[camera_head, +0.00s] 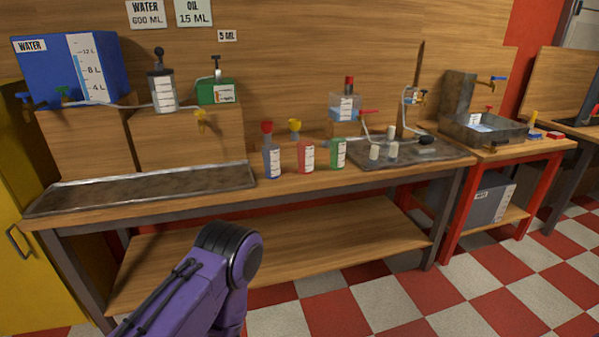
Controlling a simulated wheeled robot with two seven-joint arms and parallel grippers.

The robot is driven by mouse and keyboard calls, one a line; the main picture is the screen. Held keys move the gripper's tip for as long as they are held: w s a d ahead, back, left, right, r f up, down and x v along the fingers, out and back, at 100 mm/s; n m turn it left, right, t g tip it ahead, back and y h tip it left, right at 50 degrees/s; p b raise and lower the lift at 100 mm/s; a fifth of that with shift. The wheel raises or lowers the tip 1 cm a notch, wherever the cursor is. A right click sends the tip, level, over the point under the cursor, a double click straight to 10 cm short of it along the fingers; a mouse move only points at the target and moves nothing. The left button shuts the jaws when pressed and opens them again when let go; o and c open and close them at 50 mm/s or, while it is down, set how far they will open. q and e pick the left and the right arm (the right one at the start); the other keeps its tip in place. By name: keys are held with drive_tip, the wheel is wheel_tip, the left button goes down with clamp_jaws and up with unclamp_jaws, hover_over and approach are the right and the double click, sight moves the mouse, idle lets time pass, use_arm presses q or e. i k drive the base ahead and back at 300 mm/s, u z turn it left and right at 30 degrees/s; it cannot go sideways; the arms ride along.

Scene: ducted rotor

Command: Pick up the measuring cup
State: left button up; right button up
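No plain open measuring cup stands out, and I cannot tell which vessel is the measuring cup. A clear vessel with blue liquid and a red top (345,107) stands at the back, right of centre. Blue (272,162), red (307,157) and green (338,153) labelled bottles stand in a row at the bench's middle. A purple arm link of mine shows at the bottom; neither gripper is in view.
A blue water tank (65,70) and a green box (216,92) sit on wooden blocks. An empty metal tray (140,188) lies along the front left. A dark metal tray (437,155) holds small white parts. A metal sink (485,130) stands right. Checkered floor in front is clear.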

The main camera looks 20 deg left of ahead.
sight(271, 152)
drive_tip(key=z, duration=0.45)
drive_tip(key=i, duration=1.35)
drive_tip(key=u, duration=0.55)
